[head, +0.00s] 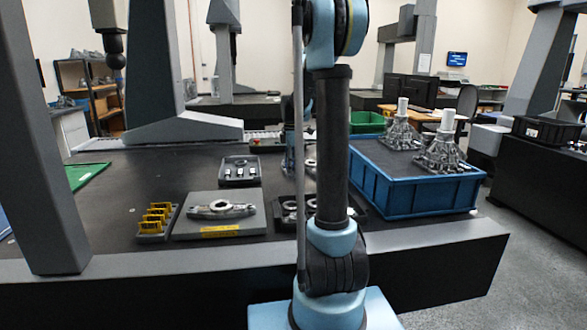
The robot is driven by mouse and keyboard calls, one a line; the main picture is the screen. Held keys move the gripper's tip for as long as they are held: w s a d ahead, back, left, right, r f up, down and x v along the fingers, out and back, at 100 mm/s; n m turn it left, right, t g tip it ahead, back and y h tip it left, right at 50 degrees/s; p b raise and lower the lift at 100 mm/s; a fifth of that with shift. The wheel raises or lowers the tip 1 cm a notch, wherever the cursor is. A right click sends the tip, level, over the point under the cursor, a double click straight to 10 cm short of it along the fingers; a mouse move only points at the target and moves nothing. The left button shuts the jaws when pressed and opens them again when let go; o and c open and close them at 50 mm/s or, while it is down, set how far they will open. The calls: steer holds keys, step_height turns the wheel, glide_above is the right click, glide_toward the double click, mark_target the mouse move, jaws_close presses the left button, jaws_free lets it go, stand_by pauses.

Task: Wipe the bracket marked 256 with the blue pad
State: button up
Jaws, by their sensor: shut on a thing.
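A grey metal bracket-like part (221,209) with a round hub lies flat on a grey plate (188,226) near the table's front edge. A yellow label (220,231) is on the plate's front; its writing is too small to read. I cannot make out the number 256 anywhere. More ring-shaped metal parts (290,206) sit in a dark tray, partly hidden behind my arm. I cannot make out a blue pad. My arm stands in front of the table, and part of it shows behind the upright link. My gripper is hidden behind it.
A yellow-slotted rack (157,221) stands left of the plate, and a dark tray of small parts (240,170) behind it. A blue crate (420,196) with two metal castings stands right. A grey gantry column (38,150) rises at left. The dark table (105,205) is clear mid-left.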

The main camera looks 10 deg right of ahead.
steer(key=s+a+r+n, duration=0.2)
steer(key=s+a+n, duration=0.15)
steer(key=a, duration=0.55)
steer(key=s+a+r+n, duration=0.2)
steer(key=a+n, duration=0.2)
steer(key=a, duration=0.6)
steer(key=s+a+r+n, duration=0.2)
steer(key=s+a+n, duration=0.35)
steer(key=a, duration=0.25)
steer(key=s+a+r+n, duration=0.2)
steer(key=s+a+n, duration=0.2)
steer(key=s+a, duration=0.35)
steer(key=f, duration=0.4)
steer(key=shift+a+f, duration=0.25)
steer(key=shift+a, duration=0.15)
steer(key=shift+w+d, duration=0.2)
steer(key=shift+d, duration=0.25)
